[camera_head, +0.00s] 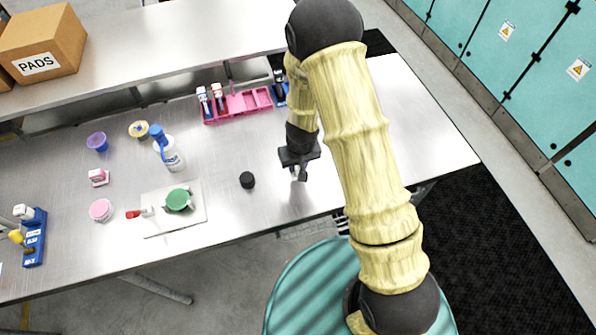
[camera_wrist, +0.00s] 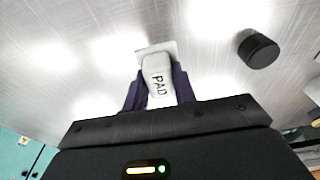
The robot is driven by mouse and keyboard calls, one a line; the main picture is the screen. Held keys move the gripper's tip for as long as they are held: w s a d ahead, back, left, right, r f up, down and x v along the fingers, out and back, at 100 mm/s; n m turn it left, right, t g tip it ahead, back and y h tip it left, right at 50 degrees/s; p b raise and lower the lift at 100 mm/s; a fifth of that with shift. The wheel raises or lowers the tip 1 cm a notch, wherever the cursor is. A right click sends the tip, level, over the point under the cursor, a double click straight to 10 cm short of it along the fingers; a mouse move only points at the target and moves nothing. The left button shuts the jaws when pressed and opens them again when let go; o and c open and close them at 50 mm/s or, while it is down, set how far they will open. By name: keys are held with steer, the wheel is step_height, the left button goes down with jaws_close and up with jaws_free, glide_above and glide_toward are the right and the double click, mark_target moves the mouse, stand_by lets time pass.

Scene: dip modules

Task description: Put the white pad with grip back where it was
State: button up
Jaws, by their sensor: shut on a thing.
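My gripper (camera_head: 299,174) is shut on the white pad with grip. The white pad with grip (camera_wrist: 157,72) shows in the wrist view between the dark fingers (camera_wrist: 158,92), with "PAD" lettered on its grip and a flat pale plate at its far end. In the head view it is small under the gripper, over the bare metal table (camera_head: 340,190). I cannot tell whether its plate touches the table. A blue holder (camera_head: 34,240) stands at the far left.
A black round cap (camera_head: 247,180) lies left of the gripper; it also shows in the wrist view (camera_wrist: 258,49). Further left are a white board (camera_head: 160,222) with a green round piece (camera_head: 179,199), a bottle (camera_head: 170,153) and small tubs. The table's right part is clear.

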steer(key=shift+f, duration=2.1)
steer(key=shift+f, duration=0.2)
steer(key=o, duration=0.9)
steer(key=shift+r, duration=0.1)
steer(key=r, duration=0.3)
steer(key=s+r, duration=0.1)
steer(key=r, duration=0.7)
steer(key=shift+s+d, duration=0.15)
steer(key=shift+s, duration=0.2)
steer(key=shift+d+r, duration=0.1)
steer(key=shift+r, duration=0.45)
